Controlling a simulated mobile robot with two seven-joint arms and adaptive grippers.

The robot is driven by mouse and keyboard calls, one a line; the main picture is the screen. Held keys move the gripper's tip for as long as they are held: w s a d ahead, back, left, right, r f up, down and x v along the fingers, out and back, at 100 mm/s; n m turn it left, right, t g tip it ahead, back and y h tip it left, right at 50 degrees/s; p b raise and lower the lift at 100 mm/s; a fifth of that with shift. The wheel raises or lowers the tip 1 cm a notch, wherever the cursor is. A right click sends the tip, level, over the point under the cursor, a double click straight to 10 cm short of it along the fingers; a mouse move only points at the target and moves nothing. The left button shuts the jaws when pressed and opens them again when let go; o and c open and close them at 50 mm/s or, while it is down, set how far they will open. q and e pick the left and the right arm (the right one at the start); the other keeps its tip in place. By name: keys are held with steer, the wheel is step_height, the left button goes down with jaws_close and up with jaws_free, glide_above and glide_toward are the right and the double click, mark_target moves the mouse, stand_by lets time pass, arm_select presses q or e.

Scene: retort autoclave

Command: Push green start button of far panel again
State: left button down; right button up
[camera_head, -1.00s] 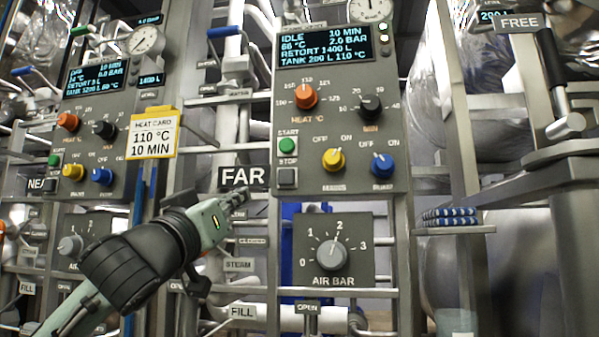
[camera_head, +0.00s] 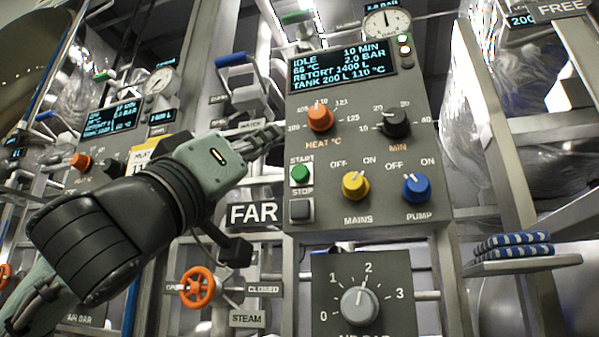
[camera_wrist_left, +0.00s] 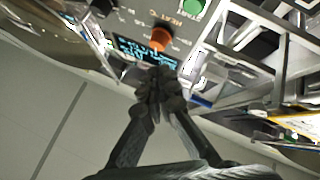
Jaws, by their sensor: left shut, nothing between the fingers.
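The far panel (camera_head: 440,205) is a grey box marked by the FAR sign (camera_head: 254,214). Its green start button (camera_head: 300,173) is at the left edge, above the grey stop button (camera_head: 301,210). The panel display (camera_head: 342,68) reads IDLE, 10 MIN, 2.0 BAR. My left gripper (camera_head: 276,134) is shut and empty, its tips up and left of the green button, near the panel's left edge; contact cannot be told. In the left wrist view the shut fingertips (camera_wrist_left: 160,82) are in front of the display, and the green button (camera_wrist_left: 194,5) is at the top edge. My right gripper is not in view.
The orange heat knob (camera_head: 320,117), yellow mains knob (camera_head: 355,185) and blue pump knob (camera_head: 416,188) sit near the button. An orange valve wheel (camera_head: 198,287) is below left. My left arm partly covers the yellow heat card (camera_head: 148,150) and near panel.

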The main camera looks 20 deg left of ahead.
mark_target(300, 166)
arm_select(q)
steer(key=shift+w+d, duration=0.15)
steer(key=shift+w, duration=4.15)
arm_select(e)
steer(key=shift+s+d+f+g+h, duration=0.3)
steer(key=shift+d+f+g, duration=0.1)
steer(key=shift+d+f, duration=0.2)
arm_select(q)
steer(key=shift+w, duration=0.45)
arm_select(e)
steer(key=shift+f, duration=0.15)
arm_select(q)
steer(key=shift+w, duration=0.7)
steer(key=shift+s+f, duration=0.1)
steer(key=shift+s, duration=1)
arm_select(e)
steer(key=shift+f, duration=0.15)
